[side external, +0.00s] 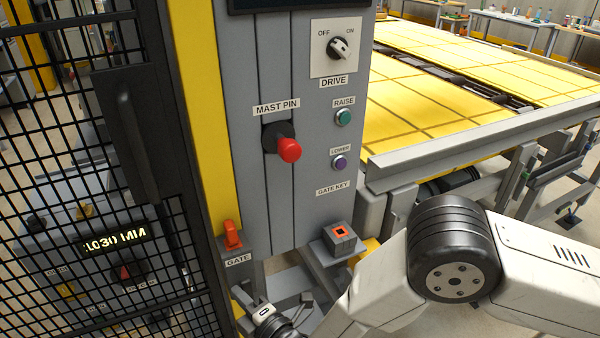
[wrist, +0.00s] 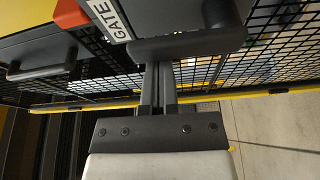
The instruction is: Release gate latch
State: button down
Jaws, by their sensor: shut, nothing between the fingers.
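The orange gate latch (side external: 232,237) stands on a grey bracket by the yellow post, above the GATE label (side external: 238,260). In the wrist view a corner of an orange part (wrist: 70,14) shows at the top, beside the GATE label (wrist: 110,18). My gripper (wrist: 158,68) is shut and empty; its two fingers lie together and reach up to a dark rounded bar (wrist: 190,47) below the label. I cannot tell whether the tips touch that bar. In the side view my wrist is low, near the bottom edge, and the fingertips cannot be made out.
A black mesh gate (side external: 90,180) fills the left. The grey panel has a red MAST PIN knob (side external: 288,150), a DRIVE switch (side external: 340,47), a RAISE button (side external: 343,117) and a LOWER button (side external: 339,162). A gate key socket (side external: 340,232) juts out below. Yellow sheets lie behind.

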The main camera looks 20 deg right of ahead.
jog(key=shift+d+m, duration=0.3)
jog(key=shift+m, duration=0.3)
jog(key=d+m+t, duration=0.1)
jog(key=m, duration=0.1)
jog(key=d+m+t, duration=0.1)
jog(key=m, duration=0.3)
jog(key=d+m+t+h, duration=0.1)
jog(key=m, duration=0.1)
jog(key=d+m, duration=0.1)
jog(key=m, duration=0.1)
jog(key=shift+d+f+h, duration=0.1)
jog(key=shift+f+h, duration=0.2)
jog(key=shift+f, duration=0.1)
jog(key=shift+d+f+m+t+h, duration=0.2)
jog(key=shift+d+m+t+h, duration=0.15)
jog(key=shift+m, duration=0.65)
jog(key=shift+d+f, duration=0.55)
jog(key=shift+f, duration=0.25)
